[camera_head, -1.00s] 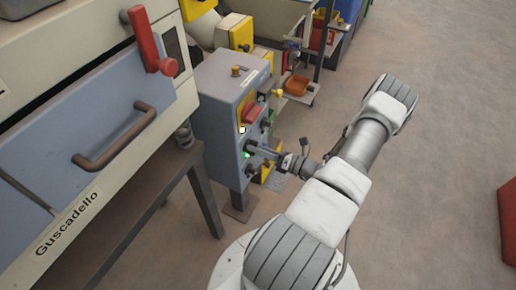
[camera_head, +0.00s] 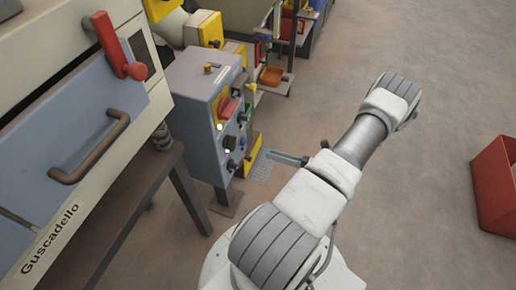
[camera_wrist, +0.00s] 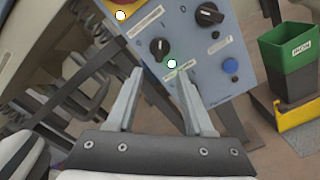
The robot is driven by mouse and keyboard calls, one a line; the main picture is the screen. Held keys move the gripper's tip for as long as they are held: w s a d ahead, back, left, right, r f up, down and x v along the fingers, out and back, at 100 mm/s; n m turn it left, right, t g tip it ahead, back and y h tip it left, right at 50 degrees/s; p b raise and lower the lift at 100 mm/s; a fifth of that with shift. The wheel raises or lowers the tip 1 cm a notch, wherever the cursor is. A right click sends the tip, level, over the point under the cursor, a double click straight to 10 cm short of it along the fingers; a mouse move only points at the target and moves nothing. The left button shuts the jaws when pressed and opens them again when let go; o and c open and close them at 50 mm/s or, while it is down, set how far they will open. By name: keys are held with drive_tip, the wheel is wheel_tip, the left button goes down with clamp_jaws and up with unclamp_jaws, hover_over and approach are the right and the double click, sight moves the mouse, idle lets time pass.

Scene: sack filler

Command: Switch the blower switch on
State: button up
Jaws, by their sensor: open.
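A blue-grey control box (camera_head: 205,85) stands left of centre in the head view, and its panel (camera_wrist: 200,50) fills the upper middle of the wrist view. The panel carries a black rotary knob (camera_wrist: 160,47), a second black knob (camera_wrist: 208,14) and a blue button (camera_wrist: 231,65). A lamp with a green rim (camera_wrist: 172,63) glows beside the first knob. The labels are too small to read, so I cannot tell which control is the blower switch. My gripper (camera_wrist: 155,88) is open and empty, pointing at the panel; in the head view my gripper (camera_head: 288,158) is clear of the box.
The grey machine with a brown handle (camera_head: 92,150) and red lever (camera_head: 118,45) is at left. A green-and-black bin (camera_wrist: 290,60) shows right of the panel in the wrist view. A red container (camera_head: 495,185) stands at far right. The floor between is clear.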

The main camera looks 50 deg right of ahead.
drive_tip(key=v, duration=0.3)
drive_tip(key=shift+s+d, duration=0.1)
drive_tip(key=shift+s, duration=0.2)
drive_tip(key=shift+w+r, duration=0.1)
idle(1.5)
